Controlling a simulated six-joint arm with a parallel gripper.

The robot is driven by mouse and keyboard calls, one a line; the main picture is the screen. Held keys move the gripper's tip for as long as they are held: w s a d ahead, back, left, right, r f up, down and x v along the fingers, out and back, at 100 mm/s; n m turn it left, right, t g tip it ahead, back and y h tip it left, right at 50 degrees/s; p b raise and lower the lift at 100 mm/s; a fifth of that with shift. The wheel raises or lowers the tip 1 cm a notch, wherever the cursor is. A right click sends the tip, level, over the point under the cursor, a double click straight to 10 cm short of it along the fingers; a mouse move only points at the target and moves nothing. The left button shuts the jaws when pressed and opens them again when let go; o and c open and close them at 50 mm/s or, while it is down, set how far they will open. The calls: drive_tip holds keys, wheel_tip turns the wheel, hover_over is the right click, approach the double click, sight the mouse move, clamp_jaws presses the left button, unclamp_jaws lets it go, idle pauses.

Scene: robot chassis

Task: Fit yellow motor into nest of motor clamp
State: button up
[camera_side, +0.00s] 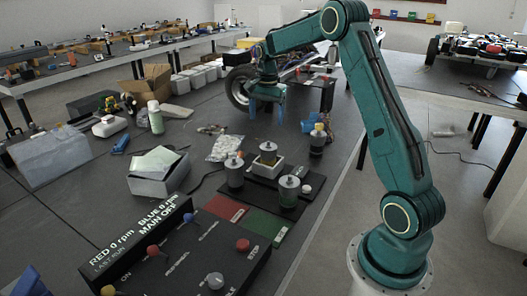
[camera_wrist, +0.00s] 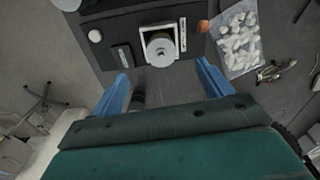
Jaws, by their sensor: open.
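The motor clamp (camera_side: 256,166) is a pale square block on a dark plate. In the wrist view my gripper's blue fingers (camera_wrist: 162,88) are wide apart with nothing held. A dark cylinder (camera_wrist: 137,99) shows low beside the left finger.
Two more silver-topped motors, left (camera_side: 234,172) and right (camera_side: 289,192), stand near the clamp. A bag of white pieces (camera_side: 226,148) and an open grey box (camera_side: 160,178) lie left. The control panel (camera_side: 190,258) is in front.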

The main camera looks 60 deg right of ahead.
drive_tip(key=s+a+r+n+t, duration=0.1)
drive_tip(key=s+a+r+n, duration=0.4)
drive_tip(key=a, duration=0.4)
drive_tip(key=s+a+r+n+t, duration=0.1)
drive_tip(key=s+a+r+n, duration=0.25)
drive_tip(key=a+r, duration=0.45)
drive_tip(key=s+a+f+n+t, duration=0.1)
drive_tip(key=s+a+n, duration=0.3)
drive_tip(key=s, duration=0.5)
drive_tip(key=s+a+n+t, duration=0.2)
drive_tip(key=s+a+n, duration=0.2)
drive_tip(key=s+a, duration=0.3)
drive_tip(key=s, duration=0.3)
drive_tip(key=shift+a+f, duration=0.2)
drive_tip(key=shift+f, duration=0.2)
drive_tip(key=shift+n, duration=0.25)
